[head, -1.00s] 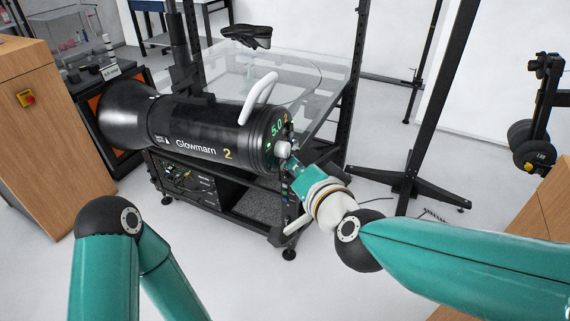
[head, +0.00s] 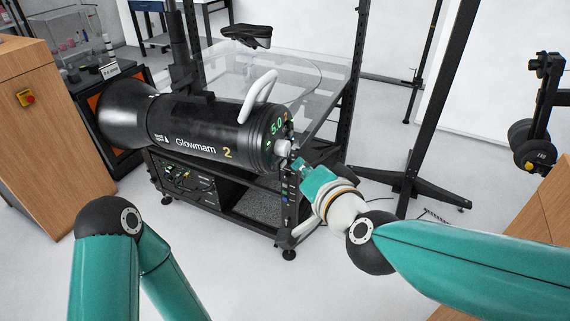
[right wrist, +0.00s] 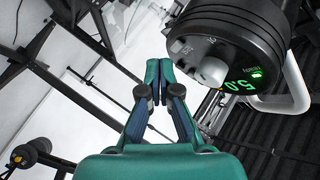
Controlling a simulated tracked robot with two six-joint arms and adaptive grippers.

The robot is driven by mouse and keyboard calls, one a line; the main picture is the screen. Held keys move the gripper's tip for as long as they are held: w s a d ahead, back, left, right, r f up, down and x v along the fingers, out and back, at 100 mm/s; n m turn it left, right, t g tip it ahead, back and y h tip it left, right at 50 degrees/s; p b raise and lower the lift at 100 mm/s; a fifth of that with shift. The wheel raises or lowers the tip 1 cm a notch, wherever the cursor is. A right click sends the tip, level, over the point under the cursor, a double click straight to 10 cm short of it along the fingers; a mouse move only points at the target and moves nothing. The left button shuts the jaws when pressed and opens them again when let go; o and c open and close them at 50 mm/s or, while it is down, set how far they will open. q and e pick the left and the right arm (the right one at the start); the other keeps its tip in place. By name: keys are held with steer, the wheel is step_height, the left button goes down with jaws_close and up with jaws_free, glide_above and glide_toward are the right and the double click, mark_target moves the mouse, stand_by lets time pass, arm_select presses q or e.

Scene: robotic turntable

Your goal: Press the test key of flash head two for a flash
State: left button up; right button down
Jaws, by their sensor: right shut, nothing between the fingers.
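Flash head two (head: 190,128) is a black cylinder marked "Glowmarn 2" with a white handle. Its rear panel (head: 277,138) faces right and shows green 5.0 and an orange 2. A pale round knob (head: 282,147) sticks out of the panel; it also shows in the right wrist view (right wrist: 212,72). My right gripper (head: 297,164) is shut and empty, just right of and below the knob, apart from the panel. Its fingertips (right wrist: 158,70) point past the panel's edge in the right wrist view. My left gripper is out of view.
A glass-topped turntable (head: 310,82) stands behind the flash head. A black rack (head: 195,185) with controls sits under it. A dark stand (head: 412,182) is at right. A wooden cabinet (head: 35,150) with a red button is at left. The front floor is clear.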

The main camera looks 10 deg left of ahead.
steer(key=shift+s+d+r+b, duration=0.1)
steer(key=shift+s+d+b, duration=0.15)
steer(key=shift+d, duration=0.55)
steer(key=shift+s+d+r+b, duration=0.15)
steer(key=shift+s+d, duration=0.1)
steer(key=shift+d, duration=0.55)
steer(key=shift+s+d+b, duration=0.2)
steer(key=shift+s+d, duration=0.05)
steer(key=shift+d, duration=0.55)
steer(key=shift+w, duration=0.1)
steer(key=d+f+m+g+h, duration=0.1)
steer(key=d+f+g+h, duration=0.3)
steer(key=f, duration=1.1)
steer(key=d+f+m+g, duration=0.15)
steer(key=d+f, duration=0.55)
steer(key=f, duration=0.8)
steer(key=s+f+n+g+y, duration=0.1)
steer(key=s+f+n+g, duration=0.4)
steer(key=s+f, duration=1.3)
steer(key=shift+s+a+n+g, duration=0.3)
steer(key=shift+s+n+g, duration=0.05)
steer(key=shift+s+g, duration=0.7)
